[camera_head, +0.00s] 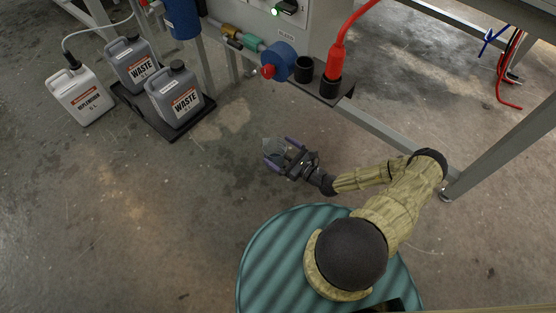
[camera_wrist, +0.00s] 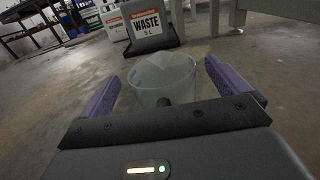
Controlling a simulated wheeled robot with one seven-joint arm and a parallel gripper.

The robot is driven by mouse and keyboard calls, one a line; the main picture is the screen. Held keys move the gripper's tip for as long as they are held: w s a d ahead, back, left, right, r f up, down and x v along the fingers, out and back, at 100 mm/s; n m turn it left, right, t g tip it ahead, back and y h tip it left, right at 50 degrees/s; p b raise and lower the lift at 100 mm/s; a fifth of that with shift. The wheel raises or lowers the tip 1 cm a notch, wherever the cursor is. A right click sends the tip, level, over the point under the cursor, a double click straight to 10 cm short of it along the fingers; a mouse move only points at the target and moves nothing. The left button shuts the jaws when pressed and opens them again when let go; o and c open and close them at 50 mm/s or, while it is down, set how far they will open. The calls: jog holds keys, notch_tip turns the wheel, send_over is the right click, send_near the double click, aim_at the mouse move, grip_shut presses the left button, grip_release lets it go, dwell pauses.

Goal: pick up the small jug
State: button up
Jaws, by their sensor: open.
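A small clear jug (camera_wrist: 162,80) shows in the wrist view as a translucent, open-topped vessel between my two purple fingers. My gripper (camera_wrist: 163,92) is open, with a gap visible between the right finger and the jug; the left finger is very near the jug's side. In the head view the jug (camera_head: 273,147) is a faint clear shape at the fingertips of my gripper (camera_head: 281,152). The gripper's palm bar hides the jug's lower part in the wrist view. I cannot tell what the jug rests on.
Two grey waste canisters (camera_head: 132,62) (camera_head: 181,97) stand on a black tray (camera_head: 160,125) at the upper left, beside a white replenisher canister (camera_head: 82,98). A machine frame with a blue-and-red valve (camera_head: 280,62) and a black cup shelf (camera_head: 325,88) is above.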

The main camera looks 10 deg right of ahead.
dwell(0.4)
jog(key=c, duration=1.5)
jog(key=shift+r, duration=0.15)
jog(key=shift+r+p, duration=4)
jog(key=shift+r, duration=0.9)
